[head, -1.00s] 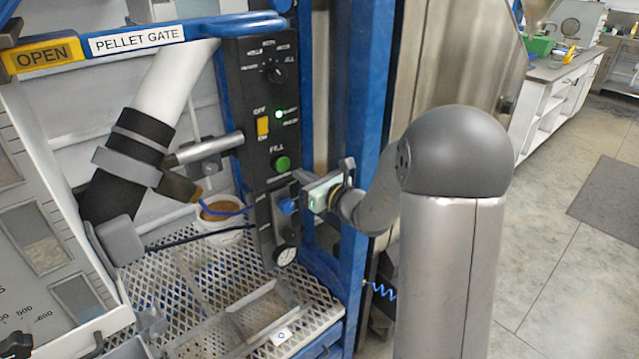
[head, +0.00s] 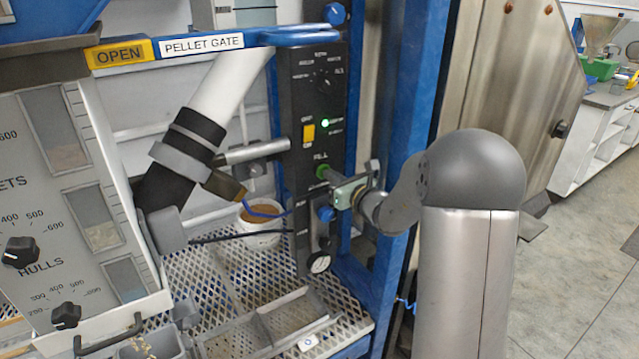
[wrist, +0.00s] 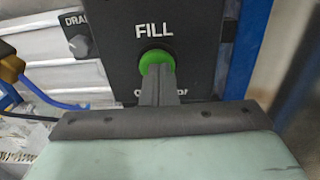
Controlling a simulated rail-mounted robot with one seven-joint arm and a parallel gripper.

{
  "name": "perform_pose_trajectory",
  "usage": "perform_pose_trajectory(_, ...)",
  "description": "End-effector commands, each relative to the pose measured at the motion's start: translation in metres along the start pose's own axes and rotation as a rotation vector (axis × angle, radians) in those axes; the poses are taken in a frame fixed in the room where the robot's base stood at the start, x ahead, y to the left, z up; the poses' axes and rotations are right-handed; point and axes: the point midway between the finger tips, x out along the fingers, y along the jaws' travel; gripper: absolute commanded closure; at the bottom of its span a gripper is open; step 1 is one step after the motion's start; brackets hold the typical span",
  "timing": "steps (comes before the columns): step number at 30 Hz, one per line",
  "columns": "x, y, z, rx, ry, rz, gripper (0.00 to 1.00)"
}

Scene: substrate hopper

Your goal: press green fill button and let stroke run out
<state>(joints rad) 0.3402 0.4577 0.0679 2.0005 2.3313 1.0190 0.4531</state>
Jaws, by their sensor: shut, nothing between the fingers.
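The green fill button (head: 322,171) sits on the black control panel (head: 312,150), under the word FILL. My gripper (head: 328,174) is shut and empty, with its fingertips at the button from the right. In the wrist view the closed fingers (wrist: 158,74) overlap the lower part of the green button (wrist: 152,58), and its upper rim shows above them. They look to be at or against its face; how far it is pushed in cannot be told. A green lamp (head: 325,123) is lit above, beside the yellow switch (head: 308,133).
A blue knob (head: 326,213) and a gauge (head: 320,262) sit below the button. A blue upright (head: 402,150) stands right of the panel. A white cup (head: 260,228) of pellets stands on the mesh shelf (head: 222,290). A blue hose runs at left.

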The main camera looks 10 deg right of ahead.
Motion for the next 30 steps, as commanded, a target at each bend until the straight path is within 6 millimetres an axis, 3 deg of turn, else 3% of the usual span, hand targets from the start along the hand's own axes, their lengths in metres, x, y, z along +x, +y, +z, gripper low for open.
perform_pose_trajectory(9,0.007,0.002,0.005,0.000,-0.012,0.004,1.00)
perform_pose_trajectory(14,0.000,0.002,0.005,-0.001,-0.013,0.004,1.00)
perform_pose_trajectory(17,-0.016,0.003,0.004,-0.002,-0.012,0.004,1.00)
perform_pose_trajectory(30,-0.117,0.000,0.003,0.000,-0.007,-0.003,1.00)
